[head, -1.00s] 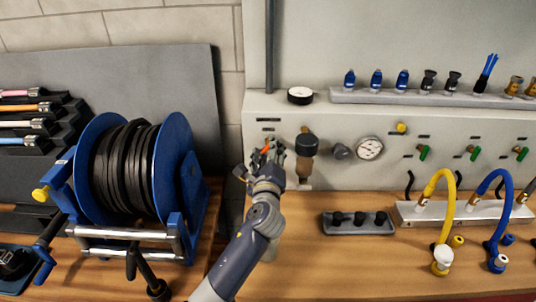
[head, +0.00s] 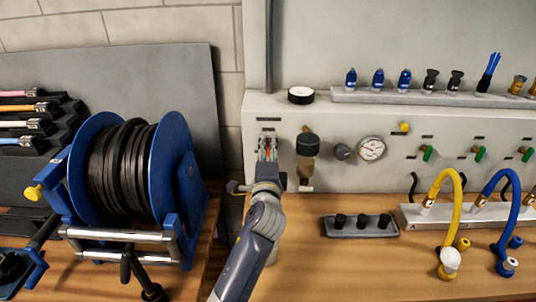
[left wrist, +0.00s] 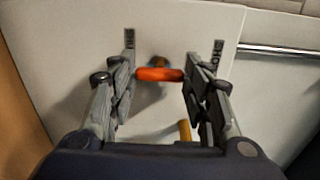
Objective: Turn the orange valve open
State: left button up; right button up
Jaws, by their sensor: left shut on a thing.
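The orange valve's handle (left wrist: 159,75) lies crosswise between the two fingers of my left gripper (left wrist: 159,76) in the left wrist view. The fingers touch its two ends, and a brass stem shows behind it. In the head view my left gripper (head: 267,147) is at the left end of the pale wall panel, and its fingers mostly hide the handle. My right gripper is not in view.
A dark-topped brass regulator (head: 308,150) stands close right of my left gripper, with a round gauge (head: 371,149) beyond. A blue hose reel (head: 173,150) stands left. A grey tray (head: 360,227) with black knobs lies on the bench (head: 320,270).

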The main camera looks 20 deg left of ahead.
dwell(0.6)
pick_arm(q)
jog(key=o, duration=1.1)
jog(key=shift+c, duration=0.2)
jog(key=shift+s, duration=0.1)
jog(key=v, duration=1.2)
